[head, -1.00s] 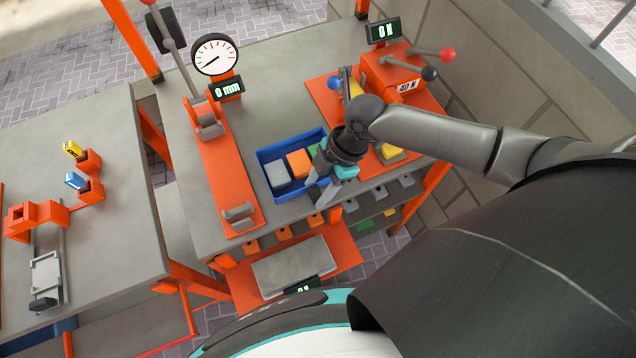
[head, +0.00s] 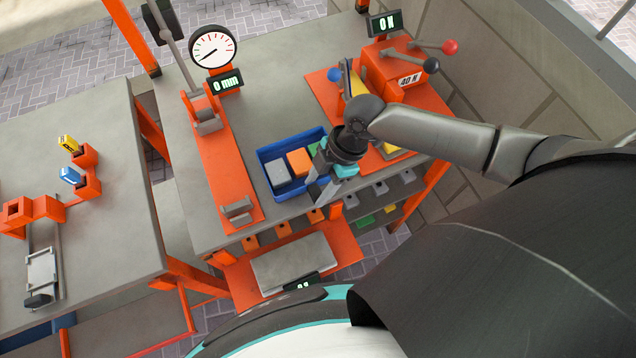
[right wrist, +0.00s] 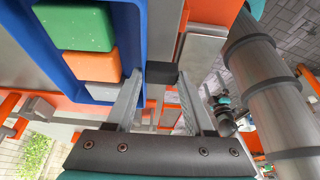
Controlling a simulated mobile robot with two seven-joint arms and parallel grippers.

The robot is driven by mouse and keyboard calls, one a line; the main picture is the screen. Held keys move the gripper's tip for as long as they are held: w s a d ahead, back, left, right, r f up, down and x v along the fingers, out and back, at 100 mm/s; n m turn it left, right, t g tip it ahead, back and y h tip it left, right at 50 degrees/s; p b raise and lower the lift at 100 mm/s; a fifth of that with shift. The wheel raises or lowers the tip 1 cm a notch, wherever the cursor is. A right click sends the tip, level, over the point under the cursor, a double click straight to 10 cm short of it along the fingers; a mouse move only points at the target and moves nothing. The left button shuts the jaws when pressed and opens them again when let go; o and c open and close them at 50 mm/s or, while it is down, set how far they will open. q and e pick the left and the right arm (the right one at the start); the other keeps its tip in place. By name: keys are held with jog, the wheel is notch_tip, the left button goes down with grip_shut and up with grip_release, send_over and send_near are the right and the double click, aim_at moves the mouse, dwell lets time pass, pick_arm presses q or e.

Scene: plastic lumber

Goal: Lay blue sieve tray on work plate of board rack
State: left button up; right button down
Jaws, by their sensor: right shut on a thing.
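The blue sieve tray (head: 268,184) sits at the front of the grey workbench, with a grey, an orange and a green block in it. In the right wrist view its blue wall (right wrist: 66,73) fills the upper left. My right gripper (head: 317,194) is at the tray's right side. Its fingers (right wrist: 161,80) close on a dark piece beside the tray wall, which looks like the tray's grip. Whether the tray is lifted I cannot tell. A grey plate on an orange base (head: 290,262) lies low before the bench; whether it is the rack's work plate is unclear. My left gripper is out of view.
A dial gauge stand (head: 213,47) with an orange base is left of the tray. An orange lever device (head: 398,75) stands behind my right arm. A second table (head: 110,200) with orange holders is at left. Bare bench top lies behind the tray.

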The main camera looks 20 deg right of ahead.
jog(key=shift+f, duration=0.25)
jog(key=shift+c, duration=1.4)
grip_release()
jog(key=shift+o, duration=0.4)
jog(key=p+v, duration=0.1)
jog(key=v, duration=1.4)
jog(key=shift+d, duration=0.1)
